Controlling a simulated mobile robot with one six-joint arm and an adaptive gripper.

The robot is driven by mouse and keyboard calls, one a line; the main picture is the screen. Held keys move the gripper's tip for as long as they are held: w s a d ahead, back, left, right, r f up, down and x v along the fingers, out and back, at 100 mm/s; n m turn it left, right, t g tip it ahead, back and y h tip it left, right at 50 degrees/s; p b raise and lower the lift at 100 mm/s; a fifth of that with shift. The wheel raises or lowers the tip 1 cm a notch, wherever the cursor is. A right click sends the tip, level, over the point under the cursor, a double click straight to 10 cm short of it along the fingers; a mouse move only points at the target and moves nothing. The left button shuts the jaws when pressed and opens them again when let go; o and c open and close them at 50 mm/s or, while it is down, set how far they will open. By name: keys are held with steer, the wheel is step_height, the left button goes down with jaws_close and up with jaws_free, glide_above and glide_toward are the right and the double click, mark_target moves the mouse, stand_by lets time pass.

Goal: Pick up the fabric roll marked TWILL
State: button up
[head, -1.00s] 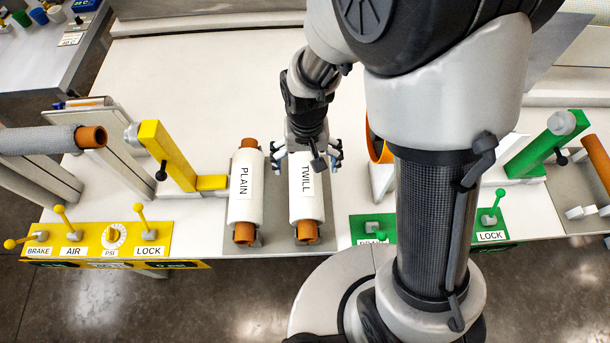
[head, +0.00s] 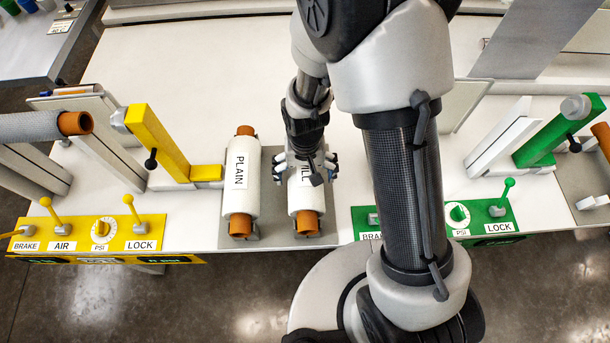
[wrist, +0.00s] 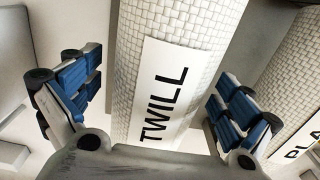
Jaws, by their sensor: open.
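The fabric roll marked TWILL (head: 306,198) is white with an orange core and lies on a grey cradle near the table's front edge. My gripper (head: 306,168) is over its middle and hides part of the label. In the wrist view the TWILL roll (wrist: 180,45) runs between the open fingers of my gripper (wrist: 160,105), with blue pads on either side. A gap shows between the pads and the roll, so it is not gripped.
The roll marked PLAIN (head: 240,185) lies parallel, close on the left; it also shows in the wrist view (wrist: 300,85). A yellow bracket (head: 158,145) and yellow control panel (head: 100,232) stand left. A green bracket (head: 560,130) and green panel (head: 470,222) stand right. The table behind is clear.

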steer(key=shift+c, duration=0.5)
steer(key=c, duration=2)
steer(key=shift+r, duration=0.1)
steer(key=shift+c, duration=0.5)
steer(key=shift+w+r, duration=0.1)
